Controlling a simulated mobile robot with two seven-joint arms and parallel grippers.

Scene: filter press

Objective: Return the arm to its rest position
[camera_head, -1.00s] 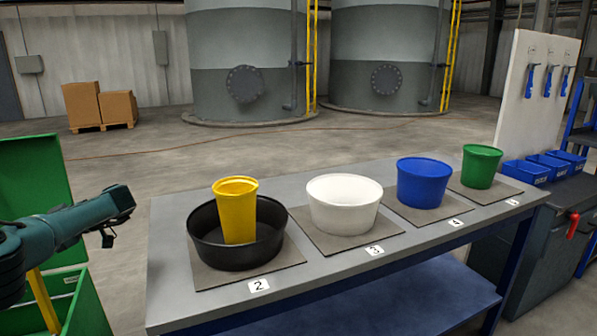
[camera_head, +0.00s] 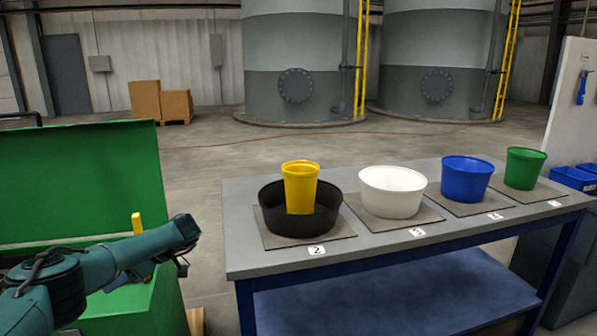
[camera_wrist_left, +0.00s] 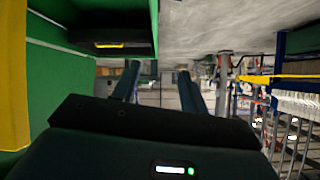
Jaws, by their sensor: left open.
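My left arm comes in from the lower left of the head view and reaches over the front of the green bin. Its left gripper (camera_head: 186,240) is empty, left of the table and apart from it. In the left wrist view the two teal fingers (camera_wrist_left: 158,88) stand apart with nothing between them. My right gripper is not in view.
A green bin (camera_head: 80,180) with a raised lid stands close by my left arm. The grey table (camera_head: 240,232) carries a yellow cup (camera_head: 300,185) in a black basin (camera_head: 328,222), then white (camera_head: 392,195), blue (camera_head: 467,180) and green (camera_head: 524,168) tubs on mats.

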